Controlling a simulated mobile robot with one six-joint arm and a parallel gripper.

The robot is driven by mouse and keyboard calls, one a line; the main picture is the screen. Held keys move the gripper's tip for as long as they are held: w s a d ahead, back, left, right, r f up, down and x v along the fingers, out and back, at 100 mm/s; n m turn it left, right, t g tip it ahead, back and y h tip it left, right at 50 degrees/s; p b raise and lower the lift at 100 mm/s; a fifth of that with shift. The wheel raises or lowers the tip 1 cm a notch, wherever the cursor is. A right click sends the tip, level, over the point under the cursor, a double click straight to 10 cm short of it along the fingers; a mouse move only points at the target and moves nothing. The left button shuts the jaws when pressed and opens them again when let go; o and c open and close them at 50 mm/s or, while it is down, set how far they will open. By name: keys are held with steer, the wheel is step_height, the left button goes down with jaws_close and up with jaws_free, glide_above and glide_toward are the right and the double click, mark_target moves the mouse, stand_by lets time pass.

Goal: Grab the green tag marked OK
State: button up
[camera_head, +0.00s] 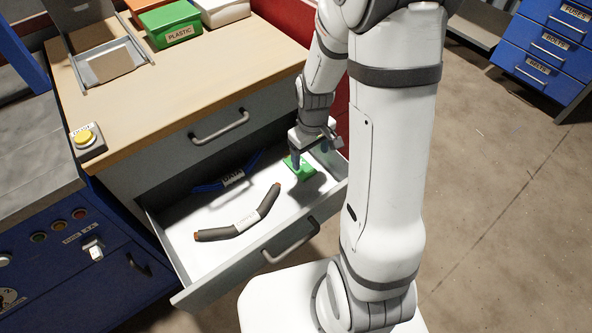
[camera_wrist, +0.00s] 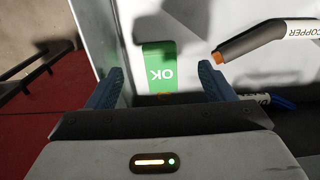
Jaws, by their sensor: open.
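The green tag (camera_head: 299,169) lies in the open drawer at its right end, partly hidden by my gripper in the head view. In the wrist view the green tag (camera_wrist: 159,66) shows the white letters OK upside down. My gripper (camera_head: 309,158) is over the tag, pointing down into the drawer. In the wrist view the blue fingers of my gripper (camera_wrist: 160,88) are open and apart, one on each side of the tag's near end. Nothing is held between them.
The open drawer (camera_head: 183,262) also holds a grey cable (camera_head: 268,203) labelled COPPER and a blue cable (camera_head: 208,187) labelled DATA. The drawer's side wall is close to the tag. A green PLASTIC box (camera_head: 170,22) and a yellow button (camera_head: 84,136) are on the wooden top.

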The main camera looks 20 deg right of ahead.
mark_target(309, 174)
step_height(309, 174, down, 8)
steer(key=b, duration=0.2)
steer(key=shift+f+b, duration=0.2)
steer(key=shift+b, duration=0.15)
steer(key=shift+r, duration=0.1)
steer(key=c, duration=1)
